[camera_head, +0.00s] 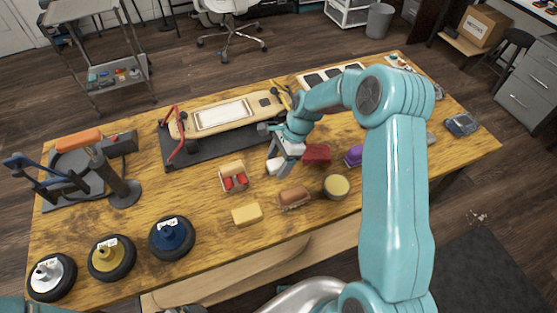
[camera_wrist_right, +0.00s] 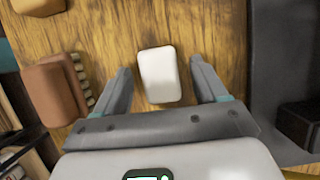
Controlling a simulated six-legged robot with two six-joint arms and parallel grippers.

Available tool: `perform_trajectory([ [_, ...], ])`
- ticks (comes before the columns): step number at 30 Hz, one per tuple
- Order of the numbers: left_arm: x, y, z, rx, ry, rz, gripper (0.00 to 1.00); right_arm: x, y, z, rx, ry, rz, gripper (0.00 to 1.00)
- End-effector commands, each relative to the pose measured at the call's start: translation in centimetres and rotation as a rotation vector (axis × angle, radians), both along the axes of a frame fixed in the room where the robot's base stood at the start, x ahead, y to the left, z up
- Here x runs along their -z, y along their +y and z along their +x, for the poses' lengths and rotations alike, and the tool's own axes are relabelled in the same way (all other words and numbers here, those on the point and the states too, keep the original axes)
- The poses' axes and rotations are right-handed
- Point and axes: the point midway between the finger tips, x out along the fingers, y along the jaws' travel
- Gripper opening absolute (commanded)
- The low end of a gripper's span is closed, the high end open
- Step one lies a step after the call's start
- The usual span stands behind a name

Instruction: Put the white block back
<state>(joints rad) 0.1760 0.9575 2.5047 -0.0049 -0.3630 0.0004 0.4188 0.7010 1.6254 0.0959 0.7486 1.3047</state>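The white block (camera_head: 275,167) lies on the wooden table in the head view, partly hidden by my right gripper. It also shows in the right wrist view (camera_wrist_right: 160,75), a small block with rounded corners lying on the wood. My right gripper (camera_wrist_right: 160,66) is open over it, with a finger on either side and a visible gap between each finger and the block. In the head view my right gripper (camera_head: 280,160) points down at the table beside the skateboard stand. My left gripper is out of view.
Near the block are a box with red pieces (camera_head: 234,179), a brown brush (camera_head: 293,198), a yellow block (camera_head: 246,214), a round tin (camera_head: 336,186) and a dark red block (camera_head: 317,153). The skateboard (camera_head: 225,114) lies behind on a dark stand (camera_head: 205,153). Several wheels stand front left.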

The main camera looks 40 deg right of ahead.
Motion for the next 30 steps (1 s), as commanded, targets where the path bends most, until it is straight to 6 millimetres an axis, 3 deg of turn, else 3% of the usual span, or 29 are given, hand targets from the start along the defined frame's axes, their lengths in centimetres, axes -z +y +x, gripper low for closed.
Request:
perform_trajectory([
  [5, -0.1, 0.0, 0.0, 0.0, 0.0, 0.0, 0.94, -1.3, -0.4, 0.0, 0.001, -0.003, -0.001, 0.72],
  [18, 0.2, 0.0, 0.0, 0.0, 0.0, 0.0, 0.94, -9.9, -3.9, -0.9, 0.002, -0.002, -0.001, 0.72],
  [24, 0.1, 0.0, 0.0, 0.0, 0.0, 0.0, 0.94, -11.3, -4.4, -1.1, 0.001, -0.001, 0.0, 0.72],
  [30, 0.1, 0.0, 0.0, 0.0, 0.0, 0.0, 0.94, -11.4, -4.5, -1.1, 0.0, 0.0, 0.0, 0.72],
])
